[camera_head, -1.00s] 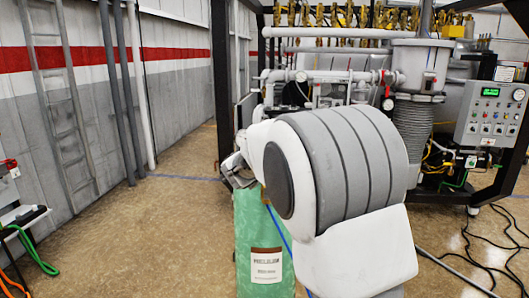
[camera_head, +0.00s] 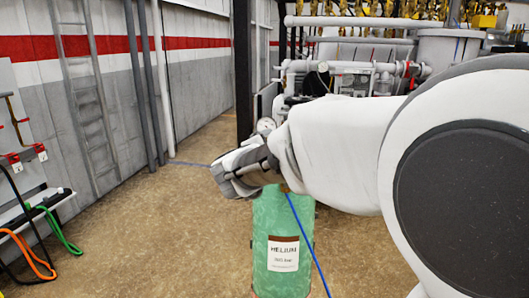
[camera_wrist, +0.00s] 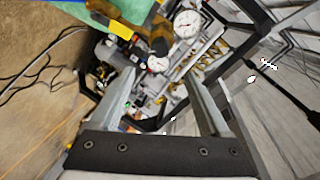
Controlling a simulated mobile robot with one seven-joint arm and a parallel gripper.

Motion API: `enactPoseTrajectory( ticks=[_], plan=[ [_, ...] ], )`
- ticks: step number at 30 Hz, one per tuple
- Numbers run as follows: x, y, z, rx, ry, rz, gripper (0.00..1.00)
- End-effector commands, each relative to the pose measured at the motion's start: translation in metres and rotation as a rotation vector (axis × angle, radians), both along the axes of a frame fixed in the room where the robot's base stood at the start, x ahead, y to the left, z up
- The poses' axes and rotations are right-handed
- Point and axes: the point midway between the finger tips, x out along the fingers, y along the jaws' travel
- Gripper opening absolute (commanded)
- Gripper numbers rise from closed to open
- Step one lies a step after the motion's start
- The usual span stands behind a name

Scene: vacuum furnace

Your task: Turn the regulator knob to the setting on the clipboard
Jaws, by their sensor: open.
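The green helium cylinder (camera_head: 268,262) stands on the floor at the middle of the head view, with a white label and a blue hose beside it. In the wrist view its green side (camera_wrist: 130,8) shows at the top. The regulator (camera_wrist: 152,32) shows there as brass, with two round white gauges (camera_wrist: 187,24) near it. I cannot clearly tell the knob apart. My gripper (camera_head: 224,180) is beside the cylinder top in the head view and covers much of the regulator. In the wrist view my gripper (camera_wrist: 165,90) is open and empty, its fingers below the gauges. I see no clipboard.
The furnace's pipes (camera_head: 350,42) stand behind the cylinder. A wall rack with green and orange hoses (camera_head: 45,235) is at the left. A ladder (camera_head: 90,110) is fixed to the wall. The floor between rack and cylinder is clear.

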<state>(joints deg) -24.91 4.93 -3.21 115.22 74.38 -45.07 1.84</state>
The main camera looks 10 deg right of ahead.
Motion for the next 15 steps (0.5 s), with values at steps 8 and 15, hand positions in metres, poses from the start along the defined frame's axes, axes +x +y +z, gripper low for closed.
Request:
enactPoseTrajectory(
  ticks=[8,15],
  plan=[
    [-0.035,0.014,0.008,0.0,-0.001,0.0,0.8],
    [-0.04,0.016,0.008,-0.001,0.001,0.0,0.8]
  ],
)
